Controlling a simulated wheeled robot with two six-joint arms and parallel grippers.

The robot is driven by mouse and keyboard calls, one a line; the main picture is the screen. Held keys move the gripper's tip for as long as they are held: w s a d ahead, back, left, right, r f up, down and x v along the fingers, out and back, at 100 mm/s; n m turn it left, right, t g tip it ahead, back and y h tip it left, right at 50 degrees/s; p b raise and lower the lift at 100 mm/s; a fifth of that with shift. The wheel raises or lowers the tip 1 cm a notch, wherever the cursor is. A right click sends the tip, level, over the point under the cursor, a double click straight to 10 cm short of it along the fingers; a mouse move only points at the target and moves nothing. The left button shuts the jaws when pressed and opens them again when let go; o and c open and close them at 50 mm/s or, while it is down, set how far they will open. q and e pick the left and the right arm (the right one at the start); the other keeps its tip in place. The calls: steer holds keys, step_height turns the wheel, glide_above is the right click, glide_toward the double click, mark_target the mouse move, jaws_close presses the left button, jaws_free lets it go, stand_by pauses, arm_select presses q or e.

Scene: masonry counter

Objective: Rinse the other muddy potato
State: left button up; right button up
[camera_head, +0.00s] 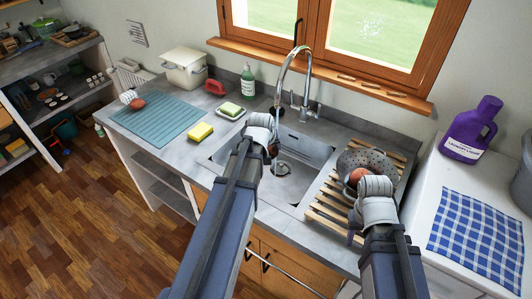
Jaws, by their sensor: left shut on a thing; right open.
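My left gripper (270,139) is over the sink (302,153), just below the spout of the tap (283,72). It is shut on a small brownish thing, probably a potato (274,150), mostly hidden by the gripper. No water stream can be made out. A grey colander (378,159) stands on a slatted wooden rack (326,206) right of the sink. A reddish-brown potato (357,174) shows at the colander's near side. My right gripper (368,186) is open in front of it; I cannot tell whether they touch.
A yellow sponge (200,131), a dish with a bar (231,111) and a green bottle (247,82) stand left of the sink. A blue mat (157,122) with a reddish item (137,103) at its far edge lies further left. A purple detergent jug (470,130) stands right.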

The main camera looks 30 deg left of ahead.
arm_select(q)
steer(key=shift+w+f+b, duration=0.25)
steer(key=shift+w, duration=1.05)
steer(key=shift+w+f+b, duration=0.2)
steer(key=shift+w+f, duration=0.05)
steer(key=shift+w, duration=1)
steer(key=shift+w+f+b, duration=0.25)
steer(key=shift+w, duration=1.05)
arm_select(e)
steer(key=shift+f, duration=0.8)
arm_select(q)
steer(key=shift+d, duration=0.25)
steer(key=shift+d, duration=0.45)
steer(key=shift+a, duration=0.2)
steer(key=shift+a, duration=0.45)
steer(key=shift+d, duration=0.25)
steer(key=shift+d, duration=0.4)
steer(key=shift+s, duration=0.1)
